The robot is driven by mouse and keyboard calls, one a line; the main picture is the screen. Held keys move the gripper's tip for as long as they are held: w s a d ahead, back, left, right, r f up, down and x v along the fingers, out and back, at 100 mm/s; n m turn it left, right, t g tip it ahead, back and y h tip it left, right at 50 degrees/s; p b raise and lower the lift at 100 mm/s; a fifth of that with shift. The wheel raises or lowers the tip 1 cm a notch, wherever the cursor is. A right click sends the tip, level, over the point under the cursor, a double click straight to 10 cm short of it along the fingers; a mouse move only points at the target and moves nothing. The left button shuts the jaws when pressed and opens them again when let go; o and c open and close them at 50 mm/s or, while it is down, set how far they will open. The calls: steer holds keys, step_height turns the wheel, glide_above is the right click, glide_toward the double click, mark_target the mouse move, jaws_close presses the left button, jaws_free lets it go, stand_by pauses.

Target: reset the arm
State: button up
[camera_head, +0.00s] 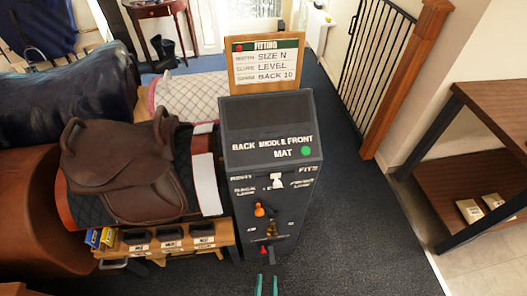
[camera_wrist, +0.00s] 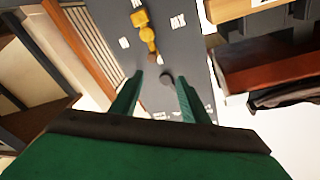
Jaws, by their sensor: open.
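My gripper (camera_head: 266,285) shows at the bottom edge of the head view as two green fingers, open and apart, with nothing visible between them. In the wrist view my gripper (camera_wrist: 158,88) is also open, its green fingers in front of the dark panel. The dark grey fitting console (camera_head: 270,128) stands upright just beyond it. The console's front carries a white switch (camera_head: 277,181), an orange knob (camera_head: 259,210) and a brass-coloured part (camera_head: 269,231). A yellow handle (camera_wrist: 145,32) and a dark round knob (camera_wrist: 167,80) show in the wrist view. I cannot tell whether the fingers touch the panel.
A brown saddle (camera_head: 125,170) sits left of the console, above a wooden bench (camera_head: 170,252) with several black bins. A fitting board (camera_head: 265,64) stands behind the console. A wooden shelf unit (camera_head: 470,170) is at right. Dark carpet (camera_head: 360,230) right of the console is clear.

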steer(key=s+r+n+g, duration=0.2)
steer(key=s+r, duration=0.4)
steer(key=r, duration=1)
steer(key=s+a+r+n+g+y, duration=0.1)
steer(key=s+r+n, duration=0.3)
steer(key=r, duration=1.3)
steer(key=shift+s+r+n+g, duration=0.25)
steer(key=shift+s+g, duration=0.25)
steer(key=shift+s, duration=0.7)
steer(key=shift+c, duration=1.4)
steer(key=shift+w, duration=0.15)
